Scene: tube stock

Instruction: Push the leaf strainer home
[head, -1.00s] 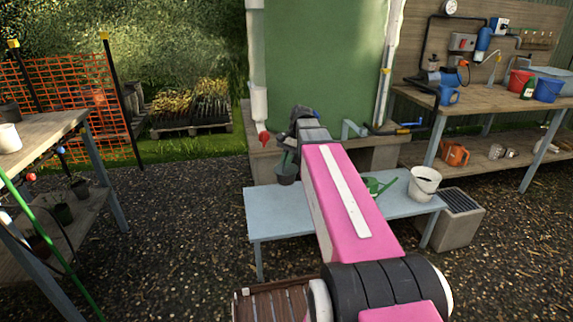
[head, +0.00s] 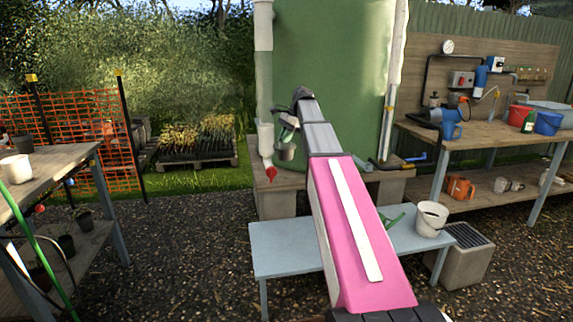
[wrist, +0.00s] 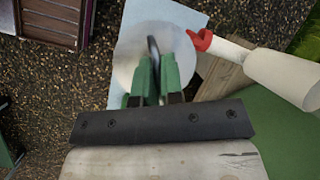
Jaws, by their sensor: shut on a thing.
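My gripper (head: 288,131) is at the far end of my outstretched arm, in front of the green tank. Its green fingers (wrist: 151,80) are shut on a thin dark upright handle (wrist: 153,48). Below the handle a round pale grey shape shows in the wrist view; this looks like the leaf strainer (head: 285,153), a small grey cup hanging under the gripper in the head view. It is in the air, just right of a white downpipe (head: 266,138) with a red tap (head: 271,174). Whether they touch I cannot tell. The pipe also shows in the wrist view (wrist: 277,74).
A pale blue low table (head: 285,257) stands below my arm, with a white bucket (head: 431,218) on it. The green tank (head: 330,60) rises behind. A workbench (head: 490,140) is on the right, another table (head: 50,175) on the left. Gravel between is clear.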

